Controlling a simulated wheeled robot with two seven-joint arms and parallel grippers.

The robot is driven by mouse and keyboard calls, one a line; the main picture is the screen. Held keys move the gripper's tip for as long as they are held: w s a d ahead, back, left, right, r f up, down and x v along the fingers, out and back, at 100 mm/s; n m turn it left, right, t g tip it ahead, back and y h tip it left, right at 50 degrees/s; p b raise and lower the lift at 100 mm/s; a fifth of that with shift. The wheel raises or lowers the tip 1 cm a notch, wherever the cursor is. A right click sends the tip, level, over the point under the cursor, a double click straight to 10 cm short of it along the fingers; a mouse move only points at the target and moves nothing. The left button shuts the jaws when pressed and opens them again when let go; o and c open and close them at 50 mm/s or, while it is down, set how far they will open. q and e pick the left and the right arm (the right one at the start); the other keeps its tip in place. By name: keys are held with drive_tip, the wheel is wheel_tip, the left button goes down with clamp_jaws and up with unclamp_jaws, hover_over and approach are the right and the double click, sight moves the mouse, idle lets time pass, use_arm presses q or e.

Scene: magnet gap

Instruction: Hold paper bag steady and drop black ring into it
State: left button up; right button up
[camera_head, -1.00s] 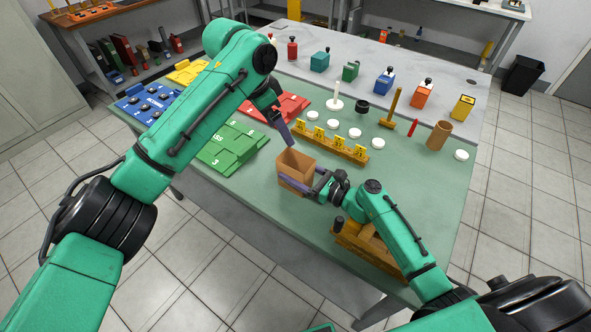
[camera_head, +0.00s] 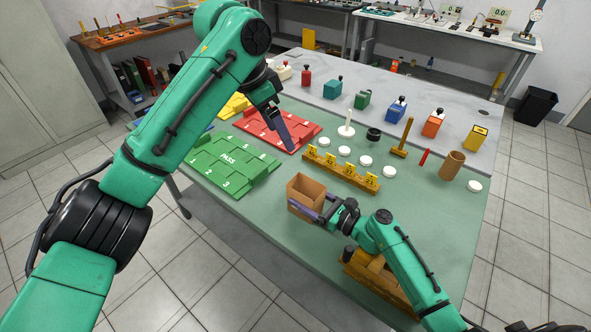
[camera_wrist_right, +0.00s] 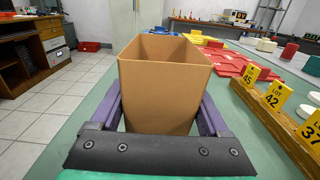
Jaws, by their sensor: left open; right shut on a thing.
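The brown paper bag (camera_head: 304,204) stands upright near the table's front edge, its top open. My right gripper (camera_head: 322,211) is shut on its lower part, with a purple finger along each side; the wrist view shows the bag (camera_wrist_right: 160,95) between them. The bag's bottom inside is hidden in both views. My left gripper (camera_head: 276,130) is open, in the air behind and left of the bag, near the red tray. No object shows in it. A short round black piece (camera_head: 374,134) stands farther back among white discs; I cannot tell whether it is the black ring.
A wooden rail with yellow numbered tags (camera_head: 341,172) lies behind the bag. Green (camera_head: 228,162) and red (camera_head: 277,128) trays lie to the left. A wooden block (camera_head: 378,276) sits beneath my right arm. A brown cylinder (camera_head: 452,165) stands at right. Green table is clear right of the bag.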

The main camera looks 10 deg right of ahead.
drive_tip(key=o, duration=1.2)
drive_tip(key=shift+c, duration=0.2)
drive_tip(key=shift+s, duration=0.1)
drive_tip(key=v, duration=1.2)
